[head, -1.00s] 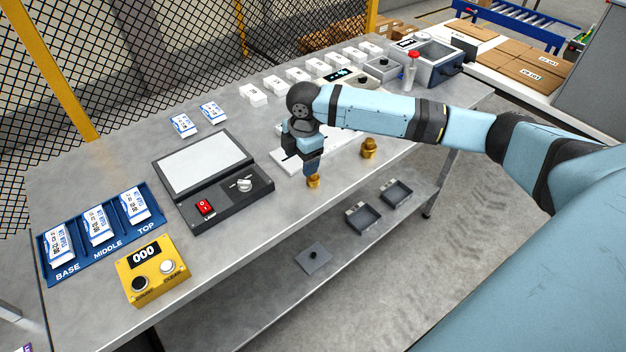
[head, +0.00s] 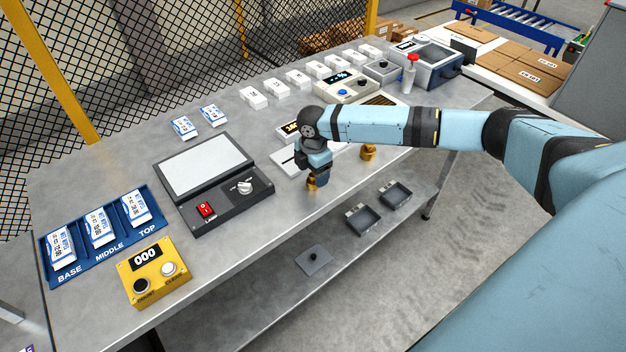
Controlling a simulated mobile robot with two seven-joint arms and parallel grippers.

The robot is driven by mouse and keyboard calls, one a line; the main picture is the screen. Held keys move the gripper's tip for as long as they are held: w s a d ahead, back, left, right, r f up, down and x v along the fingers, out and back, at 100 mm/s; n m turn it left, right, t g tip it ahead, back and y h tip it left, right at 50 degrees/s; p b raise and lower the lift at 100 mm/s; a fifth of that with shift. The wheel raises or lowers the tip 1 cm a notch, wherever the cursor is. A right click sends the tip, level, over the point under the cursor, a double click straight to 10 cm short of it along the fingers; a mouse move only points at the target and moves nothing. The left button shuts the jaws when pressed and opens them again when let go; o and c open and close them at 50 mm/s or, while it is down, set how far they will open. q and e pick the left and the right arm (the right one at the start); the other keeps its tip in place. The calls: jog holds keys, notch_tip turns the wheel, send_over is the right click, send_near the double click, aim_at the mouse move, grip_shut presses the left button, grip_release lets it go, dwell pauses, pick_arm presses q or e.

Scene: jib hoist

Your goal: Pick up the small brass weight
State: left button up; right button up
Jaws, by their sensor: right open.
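The small brass weight (head: 311,184) stands on the bench near its front edge, in the middle of the head view. My right gripper (head: 319,181) points down at it, and its jaws are open. A finger hides the weight's right part; I cannot tell whether the jaws touch it. A second, larger-looking brass weight (head: 368,154) stands to the right, its top partly covered by my right forearm. My left gripper is not in view.
A dark unit with a white plate (head: 203,166) and a knob lies left of the gripper. A white board (head: 284,160) lies behind it. A yellow counter box (head: 152,270) and blue tray (head: 79,268) are at the left. The bench's front edge is close.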

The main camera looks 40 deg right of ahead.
aim_at(313, 175)
notch_tip(313, 175, down, 3)
jog(key=shift+f, duration=0.15)
jog(key=shift+c, duration=0.4)
jog(key=c, duration=1.1)
